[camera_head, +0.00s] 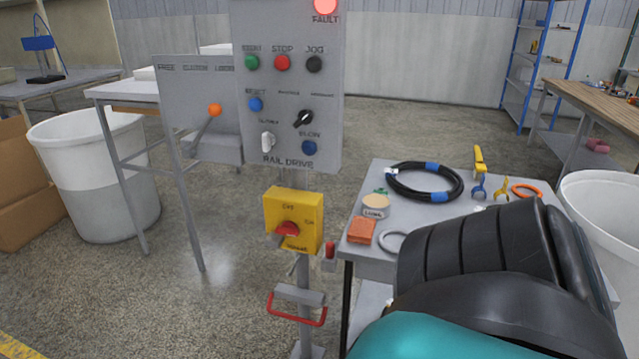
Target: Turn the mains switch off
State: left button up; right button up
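The mains switch is a yellow box (293,221) on the post below the grey control panel. Its red rotary knob (288,229) is at the box's centre, with a greyish lever end at its lower left. Small lettering is printed above, right of and below the knob; it is too small to read surely. Neither gripper shows in the head view. A large black ribbed and teal shape, probably my own arm, fills the lower right and hides part of the side table. Nothing touches the switch.
The control panel (327,100) has several buttons and a lit red fault lamp (325,6). A lever box with an orange knob (214,109) stands left. A red handle (297,318) juts out below the switch. A side table (366,262) with a hose coil (393,188) stands right.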

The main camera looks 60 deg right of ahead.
aim_at(288, 229)
jog(key=z, duration=2.15)
jog(key=i+j+z, duration=0.1)
jog(key=z, duration=0.25)
jog(key=j+z, duration=0.15)
jog(key=z, duration=0.25)
jog(key=i+j+z, duration=0.1)
jog(key=j+z, duration=0.5)
jog(key=j, duration=0.25)
jog(key=j+z, duration=0.3)
jog(key=j, duration=1.35)
jog(key=k+j, duration=0.1)
jog(key=j, duration=0.65)
jog(key=z, duration=0.05)
